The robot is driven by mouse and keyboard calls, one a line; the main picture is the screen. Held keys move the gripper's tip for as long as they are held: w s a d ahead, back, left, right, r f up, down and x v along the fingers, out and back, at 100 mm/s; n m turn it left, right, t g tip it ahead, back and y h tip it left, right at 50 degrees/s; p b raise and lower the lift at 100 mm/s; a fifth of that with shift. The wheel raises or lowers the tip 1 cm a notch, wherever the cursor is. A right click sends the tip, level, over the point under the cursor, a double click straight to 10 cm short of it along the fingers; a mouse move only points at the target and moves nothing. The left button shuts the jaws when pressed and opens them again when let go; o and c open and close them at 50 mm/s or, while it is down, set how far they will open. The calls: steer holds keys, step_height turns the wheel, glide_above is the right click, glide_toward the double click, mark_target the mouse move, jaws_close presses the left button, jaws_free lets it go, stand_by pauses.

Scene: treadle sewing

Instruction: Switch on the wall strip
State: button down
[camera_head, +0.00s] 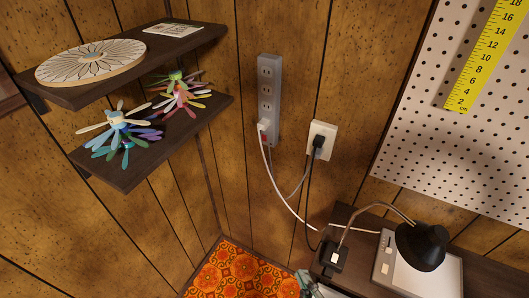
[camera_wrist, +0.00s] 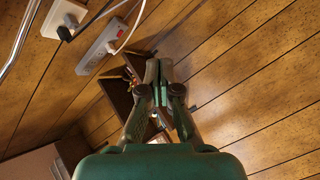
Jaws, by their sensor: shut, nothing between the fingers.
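The wall strip (camera_head: 268,90) is a grey upright power strip on the wood-panelled wall, with several outlets. A white plug (camera_head: 263,126) sits in its lower part, with a small red switch (camera_head: 264,141) just below. I cannot tell the switch's position. In the wrist view the strip (camera_wrist: 97,51) lies tilted at the upper left, its red switch (camera_wrist: 119,34) near the white cord.
A white wall outlet (camera_head: 322,130) with a black plug is right of the strip. Dark shelves (camera_head: 150,148) with coloured dragonfly-like ornaments stand left. A desk lamp (camera_head: 420,245) and pegboard (camera_head: 460,120) are at right. Cords hang below the strip.

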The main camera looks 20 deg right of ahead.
steer(key=w+a+r+n+t, duration=0.1)
steer(key=w+r+n, duration=0.3)
steer(key=w, duration=0.6)
steer(key=w+a+r+n+t, duration=0.1)
steer(key=w+r+n, duration=0.4)
steer(key=w, duration=0.6)
step_height(320, 180, up, 2)
steer(key=shift+w+r+h, duration=0.1)
steer(key=shift+w+h, duration=0.2)
glide_toward(264, 138)
steer(key=w+a, duration=0.3)
steer(key=a, duration=0.1)
steer(key=shift+w+d+r, duration=0.2)
steer(key=shift+w+d, duration=0.6)
steer(key=shift+w, duration=0.15)
steer(key=shift+w+d+r, duration=0.2)
steer(key=shift+w+d, duration=0.6)
steer(key=shift+w, duration=0.2)
